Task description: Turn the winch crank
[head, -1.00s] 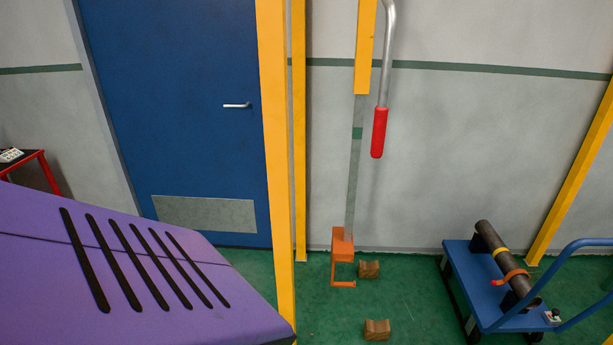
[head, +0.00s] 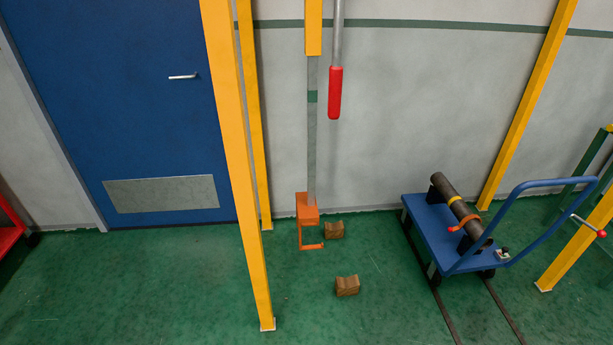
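A silver bar with a red grip (head: 335,93), which looks like the winch crank handle, hangs down at the top centre of the head view. Its upper part is cut off by the frame edge. Beside it on the left hangs a yellow post (head: 313,28) with a grey strap (head: 311,140) below it. The strap ends in an orange block with a hook (head: 307,210) just above the floor. Neither of my grippers is in view.
A yellow upright (head: 236,165) stands left of the strap. Two brown blocks (head: 347,286) lie on the green floor. A blue cart (head: 432,222) carrying a dark pipe (head: 456,205) stands right. A lever with a red end (head: 600,233) is at the right edge. A blue door (head: 130,100) is behind.

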